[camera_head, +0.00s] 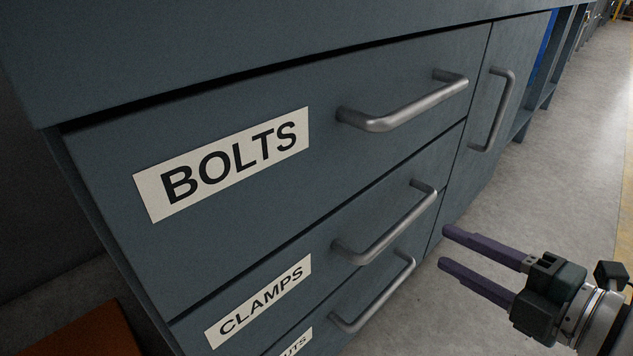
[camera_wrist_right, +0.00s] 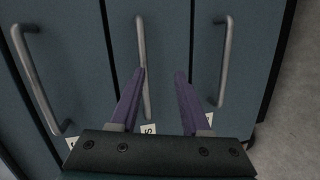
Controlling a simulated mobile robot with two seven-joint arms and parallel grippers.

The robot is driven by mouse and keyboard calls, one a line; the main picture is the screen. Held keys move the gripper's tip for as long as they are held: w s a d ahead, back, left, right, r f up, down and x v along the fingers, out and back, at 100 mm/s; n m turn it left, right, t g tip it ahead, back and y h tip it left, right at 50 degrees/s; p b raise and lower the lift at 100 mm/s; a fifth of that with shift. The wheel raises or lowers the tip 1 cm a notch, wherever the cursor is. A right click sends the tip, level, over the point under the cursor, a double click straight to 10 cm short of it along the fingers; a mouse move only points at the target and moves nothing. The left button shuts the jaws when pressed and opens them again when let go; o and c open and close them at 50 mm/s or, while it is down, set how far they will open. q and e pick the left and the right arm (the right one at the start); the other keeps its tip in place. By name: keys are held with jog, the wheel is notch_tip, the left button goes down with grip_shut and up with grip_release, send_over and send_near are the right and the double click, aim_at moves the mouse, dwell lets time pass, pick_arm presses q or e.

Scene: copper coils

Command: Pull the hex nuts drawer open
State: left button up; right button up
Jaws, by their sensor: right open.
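The lowest drawer, its label partly cut off to "UTS" (camera_head: 295,344), has a grey bar handle (camera_head: 390,300) in the head view. All drawers look closed. My right gripper (camera_head: 444,248) is open and empty, right of the handles and apart from them. In the right wrist view, turned sideways, the right gripper (camera_wrist_right: 161,74) has its fingertips between the middle handle (camera_wrist_right: 141,50) and the right-hand handle (camera_wrist_right: 225,65), which appears to be the lowest drawer's. The left finger overlaps the middle handle in the picture; contact cannot be told. My left gripper is out of view.
Above are the BOLTS drawer (camera_head: 240,120) and the CLAMPS drawer (camera_head: 310,245), with handles (camera_head: 405,108) and (camera_head: 385,230). A panel with an upright handle (camera_head: 497,110) is to their right. Open concrete floor (camera_head: 560,170) lies in front. An orange surface (camera_head: 80,335) shows at lower left.

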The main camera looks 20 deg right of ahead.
aim_at(385, 299)
notch_tip(385, 299, down, 13)
jog(key=s+a+n+y+b, duration=0.1)
jog(key=s+n+y+b, duration=0.15)
jog(key=b, duration=0.65)
jog(key=shift+n, duration=0.35)
jog(key=b+x, duration=0.4)
jog(key=x, duration=0.6)
jog(key=shift+a+f, duration=0.1)
jog(key=shift+a, duration=0.15)
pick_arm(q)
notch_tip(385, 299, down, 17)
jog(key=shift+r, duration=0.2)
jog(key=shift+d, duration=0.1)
pick_arm(e)
grip_shut()
